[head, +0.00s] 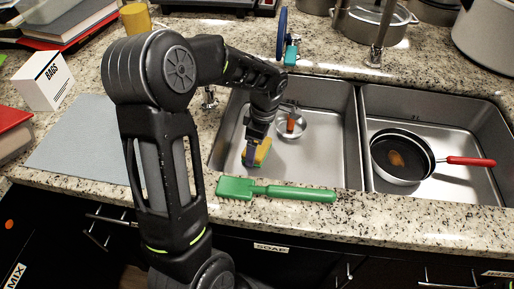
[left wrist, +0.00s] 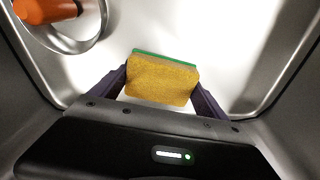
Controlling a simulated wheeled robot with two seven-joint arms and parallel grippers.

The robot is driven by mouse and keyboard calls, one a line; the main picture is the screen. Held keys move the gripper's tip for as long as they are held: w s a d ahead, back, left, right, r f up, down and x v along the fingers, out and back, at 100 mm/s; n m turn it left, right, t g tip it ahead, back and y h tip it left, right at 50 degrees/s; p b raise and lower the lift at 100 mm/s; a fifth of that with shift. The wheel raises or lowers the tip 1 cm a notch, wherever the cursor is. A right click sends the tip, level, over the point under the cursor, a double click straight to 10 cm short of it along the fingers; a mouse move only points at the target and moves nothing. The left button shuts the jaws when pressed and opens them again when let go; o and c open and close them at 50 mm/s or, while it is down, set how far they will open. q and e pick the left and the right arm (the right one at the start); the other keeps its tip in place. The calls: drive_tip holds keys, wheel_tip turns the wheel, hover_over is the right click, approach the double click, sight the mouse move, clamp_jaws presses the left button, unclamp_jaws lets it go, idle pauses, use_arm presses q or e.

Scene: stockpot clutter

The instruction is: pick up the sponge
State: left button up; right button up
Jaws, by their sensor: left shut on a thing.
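A yellow sponge with a green layer (head: 263,152) is in the left sink basin in the head view, near its left side. It also shows in the left wrist view (left wrist: 161,82), between the two dark purple fingers. My left gripper (head: 252,152) reaches down into the basin and is shut on the sponge. In the left wrist view the gripper (left wrist: 160,90) has a finger against each end of the sponge. I cannot tell whether the sponge touches the basin floor. My right gripper is not in view.
A metal bowl (head: 293,124) with an orange thing (head: 291,122) in it is behind the sponge in the left basin. The right basin holds a pan (head: 398,157) with a red handle.

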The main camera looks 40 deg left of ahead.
use_arm(q)
drive_tip(key=shift+w+d+r, duration=0.15)
drive_tip(key=shift+d+r, duration=0.05)
drive_tip(key=shift+r, duration=0.15)
drive_tip(key=r, duration=0.6)
drive_tip(key=shift+w+d+r, duration=0.15)
drive_tip(key=shift+d+r, duration=0.05)
drive_tip(key=shift+d, duration=0.1)
drive_tip(key=w+d+b, duration=0.1)
drive_tip(key=w+d, duration=0.9)
drive_tip(key=d, duration=0.5)
drive_tip(key=shift+w+d+b, duration=0.3)
drive_tip(key=shift+w, duration=0.05)
drive_tip(key=o, duration=0.8)
drive_tip(key=c, duration=0.5)
